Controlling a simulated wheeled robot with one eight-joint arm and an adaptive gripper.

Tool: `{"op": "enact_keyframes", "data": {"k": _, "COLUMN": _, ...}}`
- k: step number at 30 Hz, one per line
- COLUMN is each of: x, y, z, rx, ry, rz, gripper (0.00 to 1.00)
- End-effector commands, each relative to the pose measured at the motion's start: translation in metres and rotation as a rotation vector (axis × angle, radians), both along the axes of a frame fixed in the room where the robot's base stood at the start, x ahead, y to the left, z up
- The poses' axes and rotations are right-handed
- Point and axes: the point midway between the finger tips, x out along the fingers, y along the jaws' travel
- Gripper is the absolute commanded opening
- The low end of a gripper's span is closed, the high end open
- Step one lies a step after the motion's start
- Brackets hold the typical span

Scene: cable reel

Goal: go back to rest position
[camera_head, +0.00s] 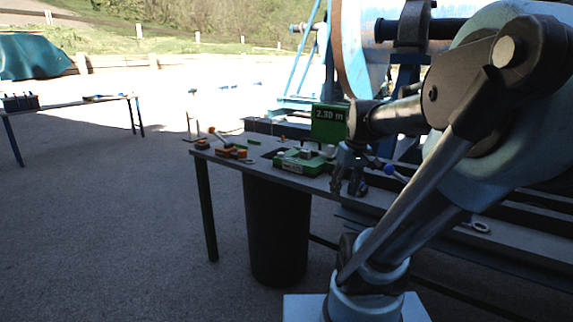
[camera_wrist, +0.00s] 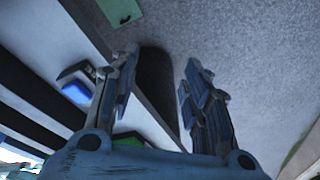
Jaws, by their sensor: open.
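My gripper (camera_head: 348,188) points down beside the front edge of the workbench (camera_head: 300,183). In the wrist view the two fingers of my gripper (camera_wrist: 160,57) are spread apart with nothing between them. A dark upright shape, probably the black bin (camera_head: 278,230), shows beyond the gap between the fingers in that view. My arm is folded, filling the right side of the head view. Part of the bench behind the gripper is hidden by it.
A green display (camera_head: 328,122) reading 2.30 m and a green device (camera_head: 300,161) stand on the bench. Orange-and-black tools (camera_head: 232,152) lie near its left end. A large blue reel machine (camera_head: 350,50) stands behind. Open paving lies left, toward another table (camera_head: 70,103).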

Motion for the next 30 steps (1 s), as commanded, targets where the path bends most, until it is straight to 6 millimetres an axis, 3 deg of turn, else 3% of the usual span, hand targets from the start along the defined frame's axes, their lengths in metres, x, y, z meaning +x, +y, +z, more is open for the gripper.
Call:
{"op": "enact_keyframes", "data": {"k": 6, "x": -0.055, "y": -0.002, "z": -0.051, "rx": -0.022, "ry": 0.008, "rz": -0.131, "gripper": 0.43}}
{"op": "enact_keyframes", "data": {"k": 12, "x": -0.089, "y": -0.006, "z": -0.090, "rx": -0.035, "ry": 0.009, "rz": -0.230, "gripper": 0.43}}
{"op": "enact_keyframes", "data": {"k": 18, "x": -0.102, "y": -0.007, "z": -0.107, "rx": -0.041, "ry": 0.006, "rz": -0.273, "gripper": 0.43}}
{"op": "enact_keyframes", "data": {"k": 30, "x": -0.103, "y": -0.007, "z": -0.107, "rx": -0.041, "ry": 0.006, "rz": -0.276, "gripper": 0.43}}
